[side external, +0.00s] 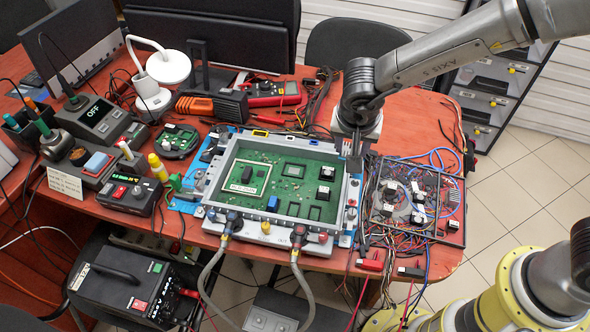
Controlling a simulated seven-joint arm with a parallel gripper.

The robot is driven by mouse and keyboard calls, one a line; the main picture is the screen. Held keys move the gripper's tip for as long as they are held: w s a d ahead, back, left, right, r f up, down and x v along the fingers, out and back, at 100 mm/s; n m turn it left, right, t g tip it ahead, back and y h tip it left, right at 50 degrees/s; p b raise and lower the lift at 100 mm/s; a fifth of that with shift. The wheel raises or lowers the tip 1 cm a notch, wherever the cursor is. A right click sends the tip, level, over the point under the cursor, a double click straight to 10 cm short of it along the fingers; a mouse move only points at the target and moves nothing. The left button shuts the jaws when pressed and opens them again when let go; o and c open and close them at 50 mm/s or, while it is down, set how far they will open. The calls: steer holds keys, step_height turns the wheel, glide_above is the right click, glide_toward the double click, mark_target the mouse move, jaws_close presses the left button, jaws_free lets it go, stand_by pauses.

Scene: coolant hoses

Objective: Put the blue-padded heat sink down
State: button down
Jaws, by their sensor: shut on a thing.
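My gripper (355,168) points down over the right rim of the light grey tray. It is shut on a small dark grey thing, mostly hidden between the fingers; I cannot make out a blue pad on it. A green circuit board (262,197) lies in the tray (208,210). A small blue block (272,203) sits near the board's front edge, apart from my gripper; I cannot tell whether it is a heat sink. Two dark blocks with pale parts, one behind (327,173) and one in front (323,194), stand on the board's right side.
Two grey hoses (208,280) (303,285) hang from connectors at the tray's front. A wire-filled case (428,203) lies right of the tray. Tools and a multimeter (290,90) lie behind. A control box (130,192) stands left. The board's middle front has bare room.

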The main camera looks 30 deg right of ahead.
steer(key=shift+a+f, duration=0.65)
steer(key=shift+a, duration=0.05)
steer(key=w+a+f, duration=0.2)
steer(key=w+f, duration=0.1)
steer(key=w, duration=0.1)
steer(key=w+a+f, duration=0.1)
steer(key=w+f, duration=0.2)
steer(key=w, duration=0.1)
steer(key=w+a+f, duration=0.2)
steer(key=w+f, duration=0.1)
steer(key=w, duration=0.1)
steer(key=shift+a+f, duration=0.35)
steer(key=shift+f, duration=1.4)
steer(key=shift+f, duration=0.3)
steer(key=shift+c, duration=1.9)
jaws_free()
